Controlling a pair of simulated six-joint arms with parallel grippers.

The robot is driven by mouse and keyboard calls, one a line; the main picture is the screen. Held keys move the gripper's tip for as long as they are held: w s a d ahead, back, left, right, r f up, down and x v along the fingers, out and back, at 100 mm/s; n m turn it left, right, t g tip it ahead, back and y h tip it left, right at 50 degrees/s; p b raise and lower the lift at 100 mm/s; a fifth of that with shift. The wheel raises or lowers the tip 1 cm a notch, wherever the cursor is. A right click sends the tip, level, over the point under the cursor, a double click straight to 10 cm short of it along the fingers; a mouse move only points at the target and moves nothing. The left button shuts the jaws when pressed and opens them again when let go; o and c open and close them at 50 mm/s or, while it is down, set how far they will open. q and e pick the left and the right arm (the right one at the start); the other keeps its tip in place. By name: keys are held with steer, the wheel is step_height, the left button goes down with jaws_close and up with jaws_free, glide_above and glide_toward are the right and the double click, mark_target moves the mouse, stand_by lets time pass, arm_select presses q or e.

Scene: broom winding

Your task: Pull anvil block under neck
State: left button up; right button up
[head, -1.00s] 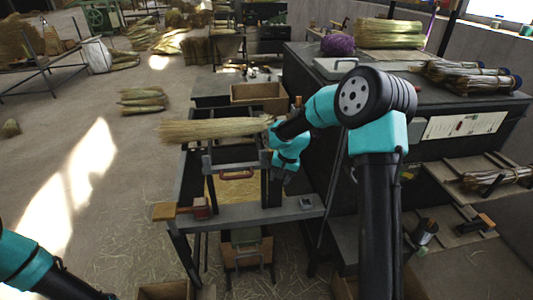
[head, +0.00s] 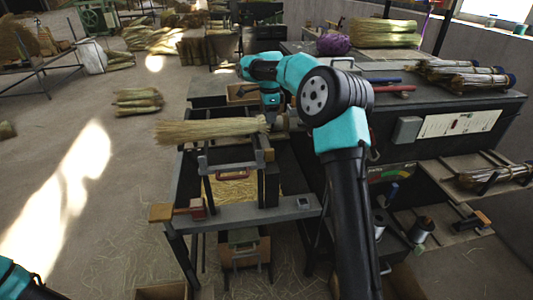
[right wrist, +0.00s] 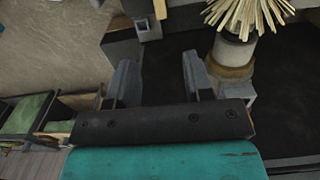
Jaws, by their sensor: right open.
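A straw broom bundle (head: 208,130) lies level across the dark metal stand, bristles to the left. Its neck, at the right end, is partly hidden behind my right gripper and frame parts. My right gripper (head: 271,115) points down beside that end. In the right wrist view the gripper (right wrist: 160,80) is open, with nothing between its fingers. The straw (right wrist: 245,15) and a pale wrapped neck (right wrist: 232,50) show just right of the fingers, apart from them. A grey metal block (right wrist: 237,102) sits close by the right finger; I cannot tell whether it is the anvil block. My left gripper is out of view.
A dark workbench (head: 440,110) with straw bundles stands to the right. Open floor lies left.

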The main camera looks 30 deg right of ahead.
mark_target(269, 149)
steer(key=shift+f, duration=0.1)
stand_by(0.3)
step_height(269, 149, down, 17)
steer(key=shift+f, duration=0.1)
stand_by(0.6)
steer(key=shift+c, duration=0.5)
jaws_close()
